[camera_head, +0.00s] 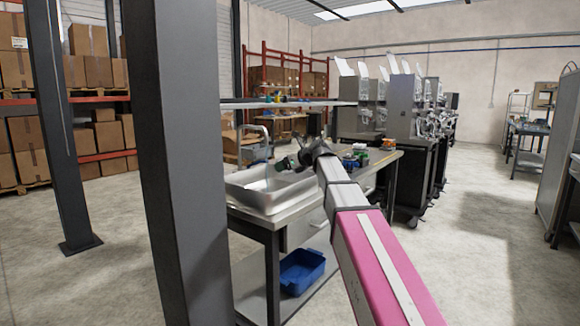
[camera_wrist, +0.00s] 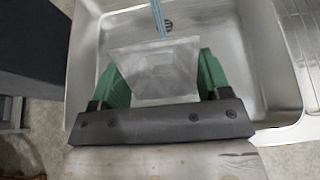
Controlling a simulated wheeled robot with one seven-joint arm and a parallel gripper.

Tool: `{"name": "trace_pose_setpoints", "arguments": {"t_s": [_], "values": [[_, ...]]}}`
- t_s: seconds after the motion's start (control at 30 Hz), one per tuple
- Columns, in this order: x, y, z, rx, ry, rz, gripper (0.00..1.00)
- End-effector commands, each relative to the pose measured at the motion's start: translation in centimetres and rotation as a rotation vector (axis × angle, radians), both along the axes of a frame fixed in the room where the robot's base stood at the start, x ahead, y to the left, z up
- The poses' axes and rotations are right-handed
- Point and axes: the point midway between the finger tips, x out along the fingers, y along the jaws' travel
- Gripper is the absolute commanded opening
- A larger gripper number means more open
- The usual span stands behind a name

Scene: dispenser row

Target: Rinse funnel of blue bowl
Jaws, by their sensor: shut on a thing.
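My gripper (camera_wrist: 161,72) has green fingers, shut on a grey metal funnel (camera_wrist: 150,92) from both sides. The funnel is over the steel sink basin (camera_wrist: 262,85). A thin blue stream (camera_wrist: 158,17), apparently water, meets the funnel's far edge in the wrist view. The round drain (camera_wrist: 168,26) shows beside the stream. In the head view my gripper (camera_head: 287,163) is above the sink (camera_head: 262,197), and the funnel is too small to make out. A blue bowl or bin (camera_head: 302,271) stands on the shelf under the sink table.
A dark post (camera_head: 180,150) stands close at the left. Small coloured items (camera_head: 356,158) lie on the table (camera_head: 384,160) right of the sink. Dispenser machines (camera_head: 404,110) stand in a row behind. The floor at the right (camera_head: 480,220) is open.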

Motion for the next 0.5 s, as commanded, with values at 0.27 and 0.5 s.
{"name": "trace_pose_setpoints", "arguments": {"t_s": [0.27,0.5], "values": [[1.9,2.3,-0.6,-0.001,0.000,0.000,0.46],[3.4,4.2,-0.8,-0.001,0.000,0.001,0.46]]}}
